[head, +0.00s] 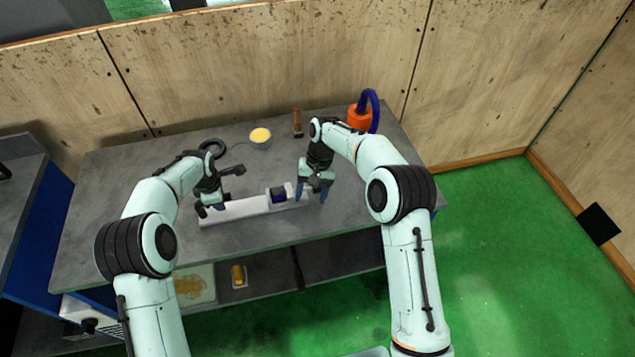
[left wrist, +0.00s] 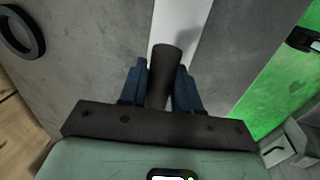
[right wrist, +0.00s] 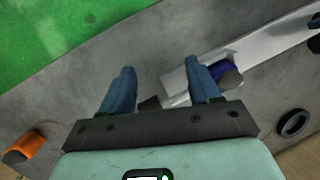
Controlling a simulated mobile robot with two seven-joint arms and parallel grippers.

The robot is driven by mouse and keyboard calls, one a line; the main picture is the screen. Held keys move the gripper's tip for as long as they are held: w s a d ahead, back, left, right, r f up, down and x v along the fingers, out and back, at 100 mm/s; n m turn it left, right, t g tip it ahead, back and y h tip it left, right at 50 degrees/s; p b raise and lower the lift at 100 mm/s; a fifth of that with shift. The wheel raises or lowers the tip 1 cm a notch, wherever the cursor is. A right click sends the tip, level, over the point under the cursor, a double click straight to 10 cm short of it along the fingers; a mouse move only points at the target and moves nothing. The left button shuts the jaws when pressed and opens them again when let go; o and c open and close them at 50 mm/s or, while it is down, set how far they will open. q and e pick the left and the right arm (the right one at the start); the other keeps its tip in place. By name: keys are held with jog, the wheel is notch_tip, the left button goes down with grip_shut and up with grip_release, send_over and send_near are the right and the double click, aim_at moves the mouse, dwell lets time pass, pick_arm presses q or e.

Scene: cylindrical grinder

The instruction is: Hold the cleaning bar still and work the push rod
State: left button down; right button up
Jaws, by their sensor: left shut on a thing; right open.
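The cleaning bar is a long white bar (head: 245,207) lying on the grey table, with a dark blue part (head: 278,195) near its right end. My left gripper (head: 212,207) is at the bar's left end. In the left wrist view it is shut on a dark grey upright handle (left wrist: 164,68) above the white bar (left wrist: 178,22). My right gripper (head: 311,197) is open at the bar's right end. In the right wrist view a small dark piece (right wrist: 149,103), perhaps the push rod's end, shows between its fingers, with no clear contact. The right finger overlaps the white bar (right wrist: 262,53).
Behind the bar are a black ring (head: 212,147), a bowl of yellow stuff (head: 260,137), a brown-handled brush (head: 297,122) and an orange container (head: 359,117) with a blue hose. A wooden wall (head: 260,65) closes the back. The table (head: 110,220) is clear in front.

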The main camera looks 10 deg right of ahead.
jog(key=w+d+r+n+t+h, duration=0.2)
jog(key=w+d+r+n+h, duration=0.1)
jog(key=w+r, duration=0.4)
jog(key=f, duration=0.7)
jog(key=s+f, duration=0.1)
jog(key=f, duration=0.2)
jog(key=shift+d+f, duration=0.2)
jog(key=shift+f, duration=0.2)
